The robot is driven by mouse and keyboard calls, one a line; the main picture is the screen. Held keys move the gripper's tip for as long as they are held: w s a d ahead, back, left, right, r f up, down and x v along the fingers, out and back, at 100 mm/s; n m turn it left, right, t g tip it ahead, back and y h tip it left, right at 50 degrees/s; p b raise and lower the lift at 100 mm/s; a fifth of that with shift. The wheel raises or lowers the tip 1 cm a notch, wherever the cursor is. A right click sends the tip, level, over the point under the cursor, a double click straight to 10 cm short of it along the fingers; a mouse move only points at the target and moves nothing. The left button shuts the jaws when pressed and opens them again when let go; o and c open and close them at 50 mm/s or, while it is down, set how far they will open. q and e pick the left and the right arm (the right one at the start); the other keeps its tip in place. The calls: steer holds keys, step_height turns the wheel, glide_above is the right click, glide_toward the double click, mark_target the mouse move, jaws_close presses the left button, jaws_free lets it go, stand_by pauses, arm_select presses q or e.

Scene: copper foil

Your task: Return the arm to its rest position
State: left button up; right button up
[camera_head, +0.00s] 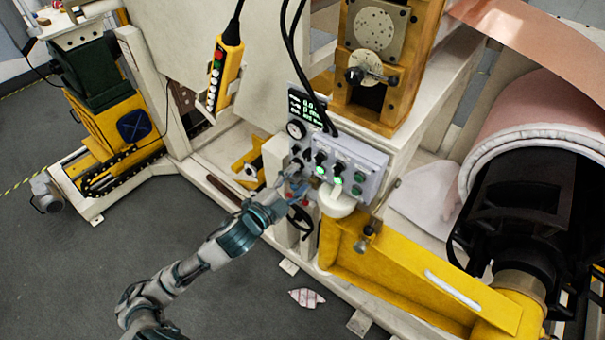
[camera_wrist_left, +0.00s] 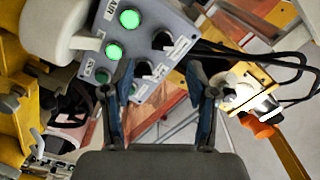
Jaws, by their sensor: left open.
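My left arm reaches in from the lower left in the head view, and its gripper (camera_head: 292,184) is at the lower left side of the grey control box (camera_head: 352,165). In the left wrist view the left gripper (camera_wrist_left: 163,108) has its two blue-padded fingers apart with nothing held between them. The control box (camera_wrist_left: 150,30) is just beyond the fingers there, with green lit buttons and black knobs. I cannot tell whether a finger touches the box. My right gripper is not in view.
A white round knob (camera_head: 337,202) sits under the box. A yellow beam (camera_head: 400,280) runs to the lower right. A yellow pendant (camera_head: 223,75) hangs above. A copper-coloured roll (camera_head: 530,120) is at the right. Grey floor (camera_head: 70,250) is open at lower left.

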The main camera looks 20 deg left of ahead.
arm_select(q)
steer(key=shift+w+d, duration=0.1)
steer(key=shift+d, duration=0.1)
